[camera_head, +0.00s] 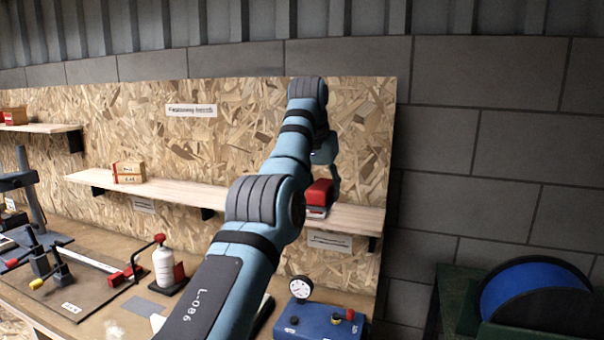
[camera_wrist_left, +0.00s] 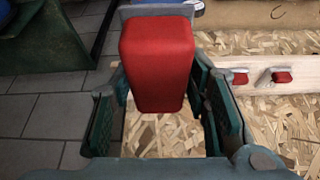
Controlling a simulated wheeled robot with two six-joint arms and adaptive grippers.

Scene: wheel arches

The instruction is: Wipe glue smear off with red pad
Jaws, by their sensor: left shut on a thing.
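The red pad (camera_head: 319,193), a red block with a pale grey base, is at the right part of the wooden shelf (camera_head: 358,216). In the left wrist view the red pad (camera_wrist_left: 157,62) sits between the two green-lined fingers of my left gripper (camera_wrist_left: 158,88), which is shut on it. Whether the pad touches the shelf I cannot tell. A faint whitish patch (camera_head: 115,329) on the workbench (camera_head: 95,322) may be the glue smear. My right gripper is not in view.
A white bottle (camera_head: 164,267), a clamp fixture (camera_head: 52,262) and a blue box with a gauge (camera_head: 318,322) stand on the bench. A small carton (camera_head: 129,172) is on the shelf's left part. A blue reel (camera_head: 532,290) stands at right.

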